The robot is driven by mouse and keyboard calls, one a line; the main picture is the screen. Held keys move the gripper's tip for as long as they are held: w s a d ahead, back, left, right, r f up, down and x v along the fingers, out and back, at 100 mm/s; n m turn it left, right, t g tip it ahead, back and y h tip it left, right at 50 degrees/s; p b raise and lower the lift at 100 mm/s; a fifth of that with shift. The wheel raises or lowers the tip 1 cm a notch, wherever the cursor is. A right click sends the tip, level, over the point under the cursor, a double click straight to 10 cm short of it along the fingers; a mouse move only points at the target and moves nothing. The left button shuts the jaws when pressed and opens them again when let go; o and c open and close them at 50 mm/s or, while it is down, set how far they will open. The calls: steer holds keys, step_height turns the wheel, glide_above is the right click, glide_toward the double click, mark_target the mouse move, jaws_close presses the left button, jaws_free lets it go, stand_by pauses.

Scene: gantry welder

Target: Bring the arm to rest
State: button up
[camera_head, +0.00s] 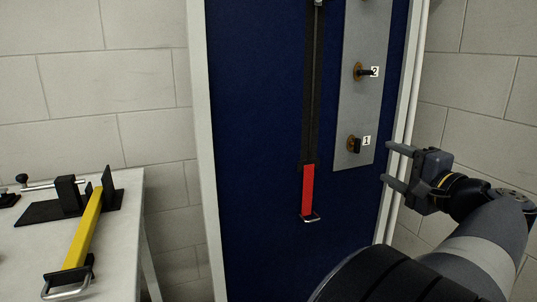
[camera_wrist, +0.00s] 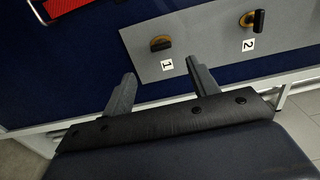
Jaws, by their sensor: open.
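My gripper (camera_head: 392,166) is at the right in the head view, in front of the right edge of the blue panel. Its two grey fingers point left, spread apart with nothing between them. In the wrist view my gripper (camera_wrist: 158,88) shows both fingers apart and empty, below the grey plate. My arm reaches in from the lower right of the head view, bent at the joint behind the gripper.
A blue panel (camera_head: 255,150) carries a grey plate (camera_head: 352,105) with knobs labelled 1 (camera_head: 354,144) and 2 (camera_head: 362,72). A white table (camera_head: 125,215) at left bears a clamp with a yellow bar (camera_head: 83,235).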

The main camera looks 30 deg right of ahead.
mark_target(358, 147)
steer(key=w, duration=0.6)
steer(key=w+d+b, duration=0.1)
steer(key=w, duration=0.2)
steer(key=shift+w, duration=0.4)
steer(key=shift+s, duration=0.1)
